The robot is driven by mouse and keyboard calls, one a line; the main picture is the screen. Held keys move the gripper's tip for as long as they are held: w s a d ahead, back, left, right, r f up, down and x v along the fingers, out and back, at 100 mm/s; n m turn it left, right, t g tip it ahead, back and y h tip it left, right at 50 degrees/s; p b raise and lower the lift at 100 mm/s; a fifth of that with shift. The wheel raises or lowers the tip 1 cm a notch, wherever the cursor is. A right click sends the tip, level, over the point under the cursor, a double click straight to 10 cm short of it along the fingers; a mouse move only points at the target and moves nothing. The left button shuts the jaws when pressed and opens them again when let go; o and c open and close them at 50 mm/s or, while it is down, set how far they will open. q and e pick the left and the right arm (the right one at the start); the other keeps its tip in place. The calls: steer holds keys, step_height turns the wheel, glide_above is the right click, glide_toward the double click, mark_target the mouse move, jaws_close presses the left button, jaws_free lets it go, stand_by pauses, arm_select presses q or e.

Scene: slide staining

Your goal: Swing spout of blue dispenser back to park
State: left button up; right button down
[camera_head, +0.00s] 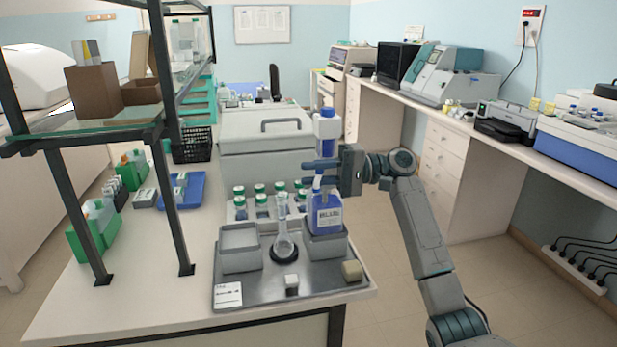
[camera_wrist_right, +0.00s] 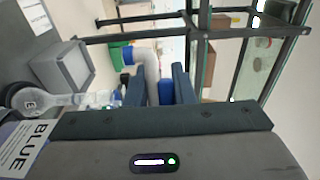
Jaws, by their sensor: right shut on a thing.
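The blue dispenser is a bottle (camera_head: 326,213) with blue liquid and a BLUE label. It stands upright in a grey holder (camera_head: 325,245) on the steel tray, and its tall head (camera_head: 326,125) has a blue top. The label (camera_wrist_right: 22,148) also shows in the right wrist view. My right gripper (camera_head: 308,167) is level with the dispenser's neck, coming from the right. Its fingers (camera_wrist_right: 160,88) are shut on the spout (camera_wrist_right: 151,66), a pale curved tube with a blue base. The fingers partly hide the spout in the head view. My left gripper is not seen.
A glass flask (camera_head: 284,235) stands left of the bottle, beside an empty grey holder (camera_head: 240,248). Several green-capped bottles (camera_head: 262,205) stand behind. A shelf frame (camera_head: 172,190) stands at left.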

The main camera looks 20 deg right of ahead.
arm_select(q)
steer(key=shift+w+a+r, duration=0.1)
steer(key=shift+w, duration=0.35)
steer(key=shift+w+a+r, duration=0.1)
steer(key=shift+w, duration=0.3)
arm_select(e)
steer(key=shift+s+d+f+n+g, duration=0.1)
steer(key=shift+s+d+n+g, duration=0.15)
steer(key=shift+n+g, duration=0.25)
steer(key=c, duration=1.2)
jaws_free()
steer(key=shift+w, duration=0.1)
steer(key=shift+c, duration=0.2)
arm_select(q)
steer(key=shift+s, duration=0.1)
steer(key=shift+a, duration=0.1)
arm_select(e)
steer(key=shift+d, duration=0.1)
